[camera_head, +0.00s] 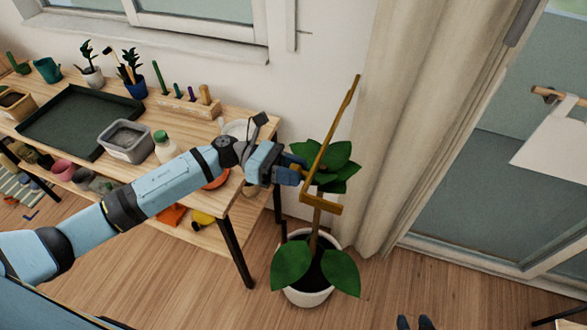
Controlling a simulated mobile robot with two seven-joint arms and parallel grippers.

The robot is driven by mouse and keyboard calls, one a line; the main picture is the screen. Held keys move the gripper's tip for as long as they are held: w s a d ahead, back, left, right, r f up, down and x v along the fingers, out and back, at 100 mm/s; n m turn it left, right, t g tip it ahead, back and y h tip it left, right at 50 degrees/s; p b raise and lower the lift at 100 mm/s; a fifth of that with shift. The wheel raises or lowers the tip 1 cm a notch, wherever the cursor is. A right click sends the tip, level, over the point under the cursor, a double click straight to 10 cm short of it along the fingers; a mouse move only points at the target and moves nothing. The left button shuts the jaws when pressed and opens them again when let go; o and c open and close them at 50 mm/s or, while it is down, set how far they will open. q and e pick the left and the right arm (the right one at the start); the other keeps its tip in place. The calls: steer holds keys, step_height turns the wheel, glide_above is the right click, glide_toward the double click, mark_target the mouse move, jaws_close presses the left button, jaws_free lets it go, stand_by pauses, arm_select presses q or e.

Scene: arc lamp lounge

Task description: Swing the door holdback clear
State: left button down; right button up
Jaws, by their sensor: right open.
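The door holdback (333,135) is a long brass-coloured bar with a bent foot at its lower end. Two dark fingertips of my right gripper (414,322) show at the bottom edge, spread apart and empty, well away from the holdback.
The potted plant (304,296) stands on the floor under the holdback. A wooden bench (228,209) with a dark tray (75,122), pots and tools fills the left. A glass door (480,190) is at right, with a white sheet hanging there.

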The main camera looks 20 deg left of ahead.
arm_select(q)
steer(key=shift+a+f+b, duration=0.1)
steer(key=shift+b, duration=0.2)
steer(key=b, duration=0.1)
steer(key=a+g+b, duration=0.1)
steer(key=b, duration=0.1)
steer(key=shift+w+a+m, duration=0.3)
steer(key=shift+m, duration=0.1)
steer(key=c, duration=0.9)
jaws_free()
steer(key=shift+a, duration=0.1)
steer(key=shift+o, duration=0.6)
steer(key=shift+a, duration=0.1)
